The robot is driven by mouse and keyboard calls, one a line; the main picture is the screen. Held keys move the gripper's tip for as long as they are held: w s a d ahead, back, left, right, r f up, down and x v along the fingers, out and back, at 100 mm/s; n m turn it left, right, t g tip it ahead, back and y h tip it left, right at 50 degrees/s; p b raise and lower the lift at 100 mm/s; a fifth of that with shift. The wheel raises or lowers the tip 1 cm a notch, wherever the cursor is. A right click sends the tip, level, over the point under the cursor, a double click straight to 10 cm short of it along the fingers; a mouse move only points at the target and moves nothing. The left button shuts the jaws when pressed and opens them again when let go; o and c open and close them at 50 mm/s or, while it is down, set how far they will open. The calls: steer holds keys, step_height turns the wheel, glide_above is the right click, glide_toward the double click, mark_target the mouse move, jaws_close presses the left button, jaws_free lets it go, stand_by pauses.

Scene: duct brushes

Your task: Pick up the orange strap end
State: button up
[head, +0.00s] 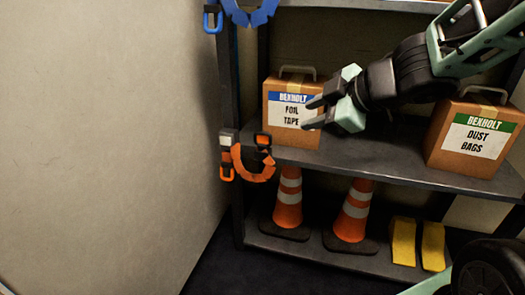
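The orange strap (252,173) hangs in a curved loop at the left front edge of the middle shelf. One end, with a grey-white top piece and an orange loop (227,160), hangs at the shelf's left post. The other end, a black and orange piece (264,149), is at the right of the loop. My gripper (313,113) is open and empty, its two dark fingers apart and pointing left. In the picture it is above and to the right of the strap, in front of the foil tape box (291,92).
The middle shelf (385,172) also carries a dust bags box (474,137) at right. Traffic cones (288,205) and yellow blocks (403,241) stand on the lower shelf. A blue strap (262,13) hangs above. A bare wall (110,120) is at left.

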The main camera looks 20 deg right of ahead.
steer(key=shift+p+x, duration=1.3)
steer(key=shift+x, duration=0.65)
steer(key=p, duration=0.7)
glide_toward(265, 133)
steer(key=w+f, duration=0.2)
steer(key=shift+a+b+x, duration=0.2)
steer(key=shift+b+x, duration=0.35)
steer(key=shift+x, duration=1.05)
steer(key=shift+a+b+x, duration=0.2)
steer(key=shift+b+x, duration=0.35)
steer(key=shift+x, duration=1.05)
steer(key=shift+r, duration=0.25)
jaws_close()
